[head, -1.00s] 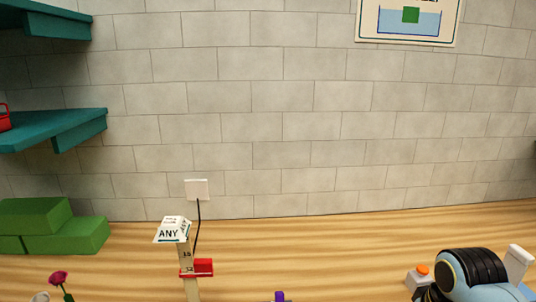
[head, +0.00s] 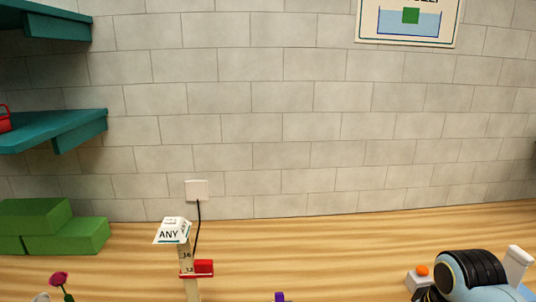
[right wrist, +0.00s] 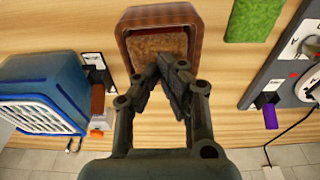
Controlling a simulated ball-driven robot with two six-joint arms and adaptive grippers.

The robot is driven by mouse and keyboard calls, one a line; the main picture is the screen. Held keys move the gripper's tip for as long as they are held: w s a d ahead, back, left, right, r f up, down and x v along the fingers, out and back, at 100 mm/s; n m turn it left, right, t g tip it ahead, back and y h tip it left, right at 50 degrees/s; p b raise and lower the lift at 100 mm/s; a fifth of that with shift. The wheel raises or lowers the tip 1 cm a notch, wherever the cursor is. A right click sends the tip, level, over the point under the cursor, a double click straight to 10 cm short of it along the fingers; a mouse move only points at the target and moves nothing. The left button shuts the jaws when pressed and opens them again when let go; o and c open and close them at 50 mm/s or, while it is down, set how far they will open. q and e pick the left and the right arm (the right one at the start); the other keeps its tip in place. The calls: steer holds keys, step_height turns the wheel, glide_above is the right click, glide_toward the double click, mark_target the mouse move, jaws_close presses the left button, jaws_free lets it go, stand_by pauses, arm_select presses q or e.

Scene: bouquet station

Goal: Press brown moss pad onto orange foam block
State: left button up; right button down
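A brown, rough-textured pad (right wrist: 158,45) that looks like the brown moss pad lies in a wooden tray (right wrist: 125,20) at the top middle of the right wrist view. My right gripper (right wrist: 162,68) is in front of the tray's near edge. Its fingertips come together over the pad's lower side and hide part of it. The fingers look shut, and I see nothing between them. Whether they touch the pad I cannot tell. I see no orange foam block in either view. Neither gripper shows in the head view.
Green blocks (head: 65,238) are stacked at the left. A marked post with an "ANY" sign (head: 170,233) and a blue-grey machine with black coils (head: 470,275) stand on the wooden table (head: 330,245). A green pad (right wrist: 255,20) lies right of the tray.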

steer(key=shift+r, duration=3.5)
